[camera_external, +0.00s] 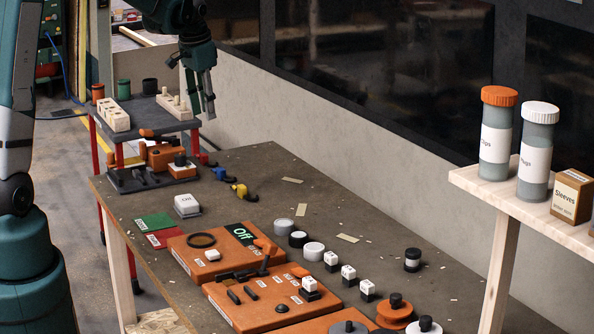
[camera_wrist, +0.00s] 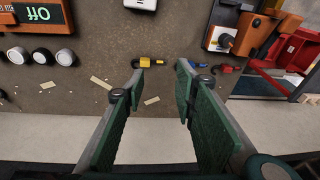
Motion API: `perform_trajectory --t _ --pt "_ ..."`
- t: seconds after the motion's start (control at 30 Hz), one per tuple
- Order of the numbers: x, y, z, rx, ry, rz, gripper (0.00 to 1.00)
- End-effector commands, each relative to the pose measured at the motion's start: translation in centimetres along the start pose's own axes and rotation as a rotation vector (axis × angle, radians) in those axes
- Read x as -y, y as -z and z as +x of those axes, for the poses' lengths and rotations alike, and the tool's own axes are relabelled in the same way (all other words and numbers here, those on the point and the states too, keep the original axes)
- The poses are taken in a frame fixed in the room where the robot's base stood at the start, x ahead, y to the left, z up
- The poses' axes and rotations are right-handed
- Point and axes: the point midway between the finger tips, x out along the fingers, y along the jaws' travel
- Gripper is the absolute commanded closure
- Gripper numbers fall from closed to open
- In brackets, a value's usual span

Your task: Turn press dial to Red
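My gripper (camera_external: 200,108) hangs above the far end of the workbench, with its fingers pointing down. In the wrist view my gripper (camera_wrist: 160,72) has its two green-padded fingers spread apart with nothing between them. An orange device (camera_external: 168,158) on a dark base stands at the bench's far end; it also shows in the wrist view (camera_wrist: 252,35). An orange panel (camera_external: 222,262) with a dark "Off" display (camera_external: 243,233) lies nearer; the display shows upside down in the wrist view (camera_wrist: 40,13). I cannot tell which part is the press dial, nor its setting.
Yellow (camera_external: 240,190) and blue (camera_external: 205,160) hook-shaped pieces lie near the back. Green (camera_external: 154,222) and red (camera_external: 163,239) squares lie at the left edge. Round knobs (camera_external: 313,251) stand right of the panels. A shelf (camera_external: 480,190) holds bottles at right.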

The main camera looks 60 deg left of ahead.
Motion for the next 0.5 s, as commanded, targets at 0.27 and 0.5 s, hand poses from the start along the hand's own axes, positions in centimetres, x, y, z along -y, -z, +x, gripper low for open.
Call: perform_trajectory --t 0.27,0.5 --pt "-0.74 -0.14 -0.45 -0.007 0.001 -0.007 0.71" --pt "-0.76 -0.14 -0.47 -0.007 0.001 -0.007 0.71"
